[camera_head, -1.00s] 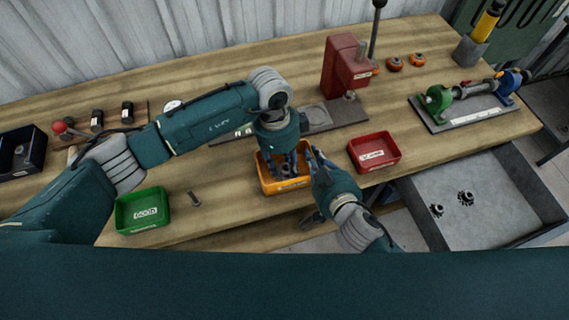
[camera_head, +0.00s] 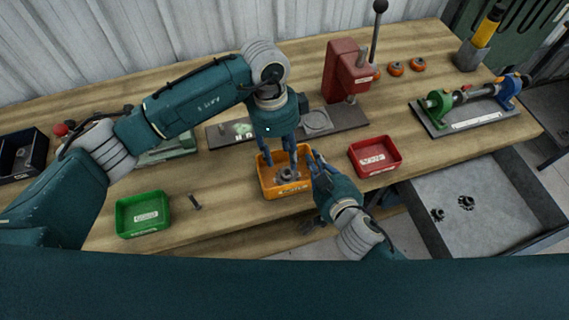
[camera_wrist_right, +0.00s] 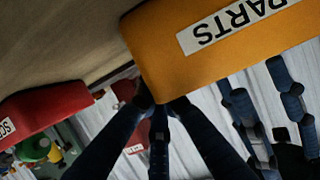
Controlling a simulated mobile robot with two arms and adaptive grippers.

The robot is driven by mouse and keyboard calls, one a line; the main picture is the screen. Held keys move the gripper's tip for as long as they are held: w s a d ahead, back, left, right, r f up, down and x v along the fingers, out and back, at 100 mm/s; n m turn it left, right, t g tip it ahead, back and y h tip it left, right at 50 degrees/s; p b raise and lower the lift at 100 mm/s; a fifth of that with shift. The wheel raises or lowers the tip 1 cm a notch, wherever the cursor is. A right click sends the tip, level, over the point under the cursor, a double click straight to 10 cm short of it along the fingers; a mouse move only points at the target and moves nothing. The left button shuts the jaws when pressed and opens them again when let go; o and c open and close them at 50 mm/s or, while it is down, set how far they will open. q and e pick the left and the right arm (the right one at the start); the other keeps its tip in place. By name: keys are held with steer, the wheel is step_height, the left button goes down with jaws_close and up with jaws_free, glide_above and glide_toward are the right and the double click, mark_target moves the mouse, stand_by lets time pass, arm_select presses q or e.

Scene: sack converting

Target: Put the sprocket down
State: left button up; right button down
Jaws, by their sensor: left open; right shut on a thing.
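A grey sprocket (camera_head: 288,174) lies in the yellow parts bin (camera_head: 271,188) at the front edge of the bench. My left gripper (camera_head: 279,161) is open and empty, pointing down just above the bin and apart from the sprocket. My right gripper (camera_head: 316,160) is shut on the bin's right wall. In the right wrist view its fingers (camera_wrist_right: 160,104) meet at the edge of the yellow bin (camera_wrist_right: 175,75), whose label reads PARTS; the sprocket is hidden there.
A red bin (camera_head: 375,154) stands right of the yellow bin, a green bin (camera_head: 142,213) to the left with a bolt (camera_head: 194,202) beside it. A red press (camera_head: 345,72) stands behind. A grey tray (camera_head: 480,213) at right holds two sprockets (camera_head: 466,203).

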arm_select(q)
steer(key=r, duration=0.5)
steer(key=shift+w+a, duration=0.15)
steer(key=shift+a, duration=0.1)
arm_select(e)
steer(key=c, duration=1.8)
jaws_free()
steer(key=shift+s, duration=0.1)
steer(key=shift+s+d+r, duration=0.1)
steer(key=shift+s, duration=0.2)
steer(key=v, duration=1.1)
steer(key=shift+r, duration=0.1)
arm_select(q)
steer(key=shift+f, duration=0.1)
arm_select(e)
steer(key=shift+s, duration=0.1)
